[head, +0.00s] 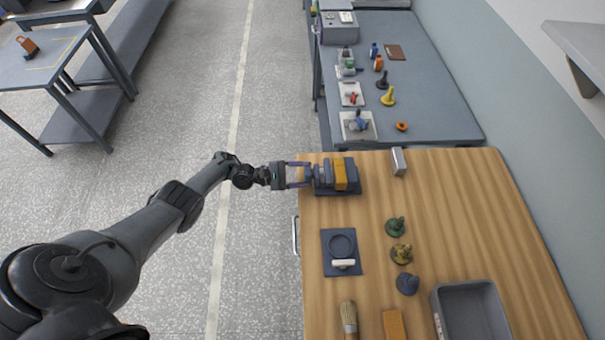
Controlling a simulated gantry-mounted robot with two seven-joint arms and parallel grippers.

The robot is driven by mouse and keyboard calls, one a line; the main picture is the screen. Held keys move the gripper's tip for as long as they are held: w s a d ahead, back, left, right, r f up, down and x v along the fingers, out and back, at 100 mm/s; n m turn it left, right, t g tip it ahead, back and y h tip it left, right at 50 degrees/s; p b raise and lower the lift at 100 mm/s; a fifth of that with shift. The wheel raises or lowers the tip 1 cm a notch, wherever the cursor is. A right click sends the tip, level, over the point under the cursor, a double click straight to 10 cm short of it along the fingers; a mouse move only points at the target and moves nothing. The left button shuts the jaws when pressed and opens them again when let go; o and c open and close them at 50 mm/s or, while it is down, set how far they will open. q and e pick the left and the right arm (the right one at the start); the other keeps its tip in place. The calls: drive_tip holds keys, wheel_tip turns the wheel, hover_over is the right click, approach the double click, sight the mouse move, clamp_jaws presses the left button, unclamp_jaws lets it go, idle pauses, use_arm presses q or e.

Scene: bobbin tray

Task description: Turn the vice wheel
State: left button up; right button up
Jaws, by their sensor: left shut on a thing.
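A small vice (340,175) with a yellow-orange block in its middle stands on a dark base plate at the far left corner of the wooden table. Its wheel (308,174) is on the left side, toward the table's edge, and is mostly covered by the gripper fingers. My left gripper (303,175) reaches in from the left and is shut on the wheel, its fingers level with it. My right gripper is not in view.
On the wooden table (460,215) are a dark pad with a ring (328,262), several bobbin-like pieces (396,228), a brush (348,318), an orange block (394,325), a grey tray (437,305) and a metal block (398,162). A grey bench (440,115) with small items stands behind.

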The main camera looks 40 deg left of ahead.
use_arm(q)
drive_tip(key=shift+n, duration=0.6)
drive_tip(key=o, duration=1.1)
drive_tip(key=shift+c, duration=0.2)
drive_tip(key=shift+s+a, duration=0.1)
drive_tip(key=v, duration=1)
drive_tip(key=shift+s+a+b, duration=0.2)
drive_tip(key=shift+b, duration=0.1)
